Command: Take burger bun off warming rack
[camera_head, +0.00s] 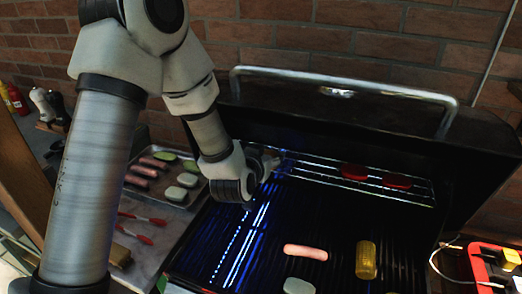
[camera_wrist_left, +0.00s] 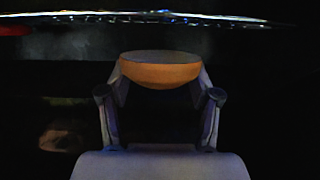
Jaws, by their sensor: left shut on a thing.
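The burger bun (camera_wrist_left: 160,72), orange-brown with a flat paler top, sits between the two fingers of my left gripper in the left wrist view. My left gripper (camera_head: 268,160) is shut on it at the left end of the wire warming rack (camera_head: 318,169) in the head view. The bun itself is hidden or too small to make out in the head view. I cannot tell whether it touches the rack. My right gripper is not in view.
Two red round pieces (camera_head: 354,171) lie on the rack to the right. A sausage (camera_head: 305,252), a corn piece (camera_head: 366,260) and a pale piece (camera_head: 298,286) lie on the grill below. The raised lid (camera_head: 380,120) stands behind. A food tray (camera_head: 150,190) is at left.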

